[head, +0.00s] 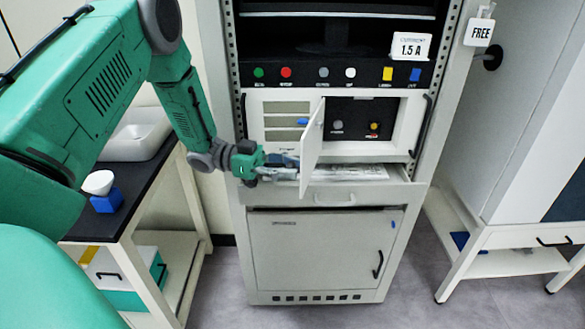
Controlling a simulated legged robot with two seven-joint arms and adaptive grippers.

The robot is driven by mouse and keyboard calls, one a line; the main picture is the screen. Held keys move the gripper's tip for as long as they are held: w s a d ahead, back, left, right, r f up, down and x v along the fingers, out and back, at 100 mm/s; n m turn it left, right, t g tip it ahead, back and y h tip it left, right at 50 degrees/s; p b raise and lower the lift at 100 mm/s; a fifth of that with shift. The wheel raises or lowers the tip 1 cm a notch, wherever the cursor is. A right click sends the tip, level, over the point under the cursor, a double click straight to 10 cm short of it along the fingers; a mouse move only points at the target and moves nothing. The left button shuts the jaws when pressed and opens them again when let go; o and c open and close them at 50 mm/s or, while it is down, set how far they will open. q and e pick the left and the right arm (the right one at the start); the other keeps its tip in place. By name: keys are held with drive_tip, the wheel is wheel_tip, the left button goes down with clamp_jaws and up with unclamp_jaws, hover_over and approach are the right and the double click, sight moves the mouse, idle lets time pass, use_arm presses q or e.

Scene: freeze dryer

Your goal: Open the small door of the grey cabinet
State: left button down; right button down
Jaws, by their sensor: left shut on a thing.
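The grey cabinet (233,215) stands in the middle of the head view. Its small white door (313,148) is swung outward, hinged at the left of a dark recess (362,118) with a grey knob and an orange knob. My right gripper is not in view.
Below the small door, a shallow drawer (345,199) is partly out. A larger lower door (320,250) is shut. A black-topped side table (140,190) stands left, with a basin and a blue-and-white object. Another cabinet (515,120) stands right. The floor in front is clear.

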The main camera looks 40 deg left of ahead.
use_arm(q)
drive_tip(key=shift+w+r, duration=0.1)
drive_tip(key=c, duration=1.2)
unclamp_jaws()
drive_tip(key=v, duration=1.2)
drive_tip(key=shift+a+f, duration=0.1)
drive_tip(key=shift+f, duration=0.1)
